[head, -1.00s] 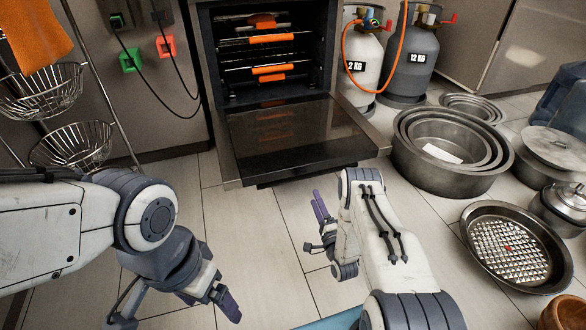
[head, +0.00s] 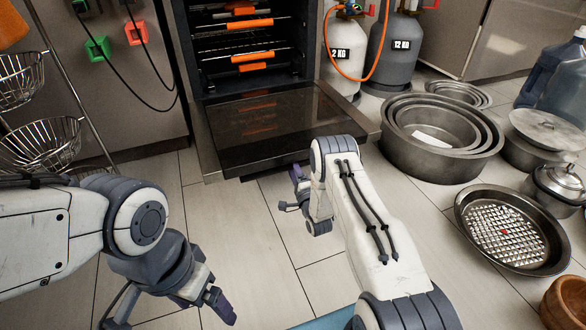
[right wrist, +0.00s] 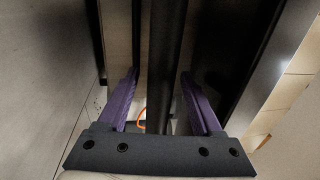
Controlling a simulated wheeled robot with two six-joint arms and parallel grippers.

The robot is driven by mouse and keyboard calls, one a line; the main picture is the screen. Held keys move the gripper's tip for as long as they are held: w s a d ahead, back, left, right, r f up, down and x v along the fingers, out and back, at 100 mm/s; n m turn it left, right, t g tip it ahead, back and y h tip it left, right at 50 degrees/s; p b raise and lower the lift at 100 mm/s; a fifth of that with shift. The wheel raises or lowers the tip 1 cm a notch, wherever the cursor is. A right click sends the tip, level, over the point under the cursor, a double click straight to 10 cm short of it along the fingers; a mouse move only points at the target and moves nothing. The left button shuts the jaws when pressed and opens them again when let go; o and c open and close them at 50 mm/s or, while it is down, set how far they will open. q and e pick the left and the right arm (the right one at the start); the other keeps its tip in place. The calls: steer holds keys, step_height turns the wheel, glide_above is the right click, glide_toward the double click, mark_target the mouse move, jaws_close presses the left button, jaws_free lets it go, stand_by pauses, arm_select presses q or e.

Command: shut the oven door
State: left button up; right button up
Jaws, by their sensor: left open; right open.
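The oven (head: 255,60) stands at the back with its door (head: 275,125) hanging open, folded down and roughly level, dark glass in a metal frame. My right gripper (head: 294,190) is open just in front of and below the door's front edge; my forearm hides part of that edge. In the right wrist view its two purple fingers (right wrist: 160,105) are apart on either side of a dark bar (right wrist: 164,60), likely the door's handle; I cannot tell whether they touch it. My left gripper (head: 221,301) is open and empty, low over the floor, away from the door.
Gas cylinders (head: 392,55) with an orange hose stand right of the oven. Nested round pans (head: 440,150), a perforated pan (head: 505,230) and a lidded pot (head: 562,185) crowd the right floor. Wire baskets (head: 40,145) stand left. Tiles before the door are clear.

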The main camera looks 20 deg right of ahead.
jaws_close()
steer(key=shift+s+d, duration=0.1)
steer(key=shift+d, duration=0.05)
stand_by(1.2)
